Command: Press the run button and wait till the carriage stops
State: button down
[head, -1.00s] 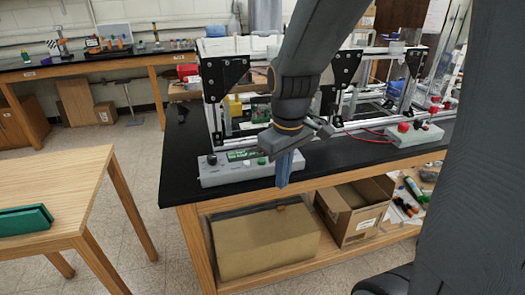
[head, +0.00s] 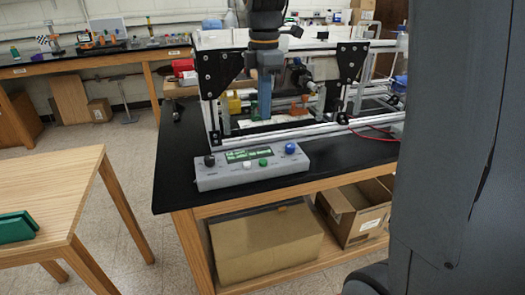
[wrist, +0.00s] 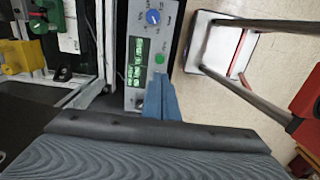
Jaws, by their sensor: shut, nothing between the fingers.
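A grey control box (head: 225,178) sits on the front edge of the black bench. It has a lit green display (head: 250,154), a green button (head: 263,163), a paler button beside it, a black knob (head: 209,160) and a blue knob (head: 290,148). The labels are too small to read. My gripper (head: 265,116) is shut and empty, its blue fingers pointing down above and apart from the box. In the wrist view, the fingers (wrist: 161,80) reach close below the green button (wrist: 160,58) in the picture and hide part of the box. I cannot make out the carriage for certain.
The extrusion frame (head: 300,133) with black corner plates stands right behind the box. Yellow and orange parts (head: 234,102) are inside it. A red cable (head: 370,135) lies at the right. A wooden table (head: 60,195) stands at the left, with clear floor between.

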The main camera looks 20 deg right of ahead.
jog(key=shift+d, duration=0.1)
jog(key=p, duration=0.4)
send_near(265, 161)
notch_tip(265, 161, down, 6)
jog(key=shift+f, duration=0.25)
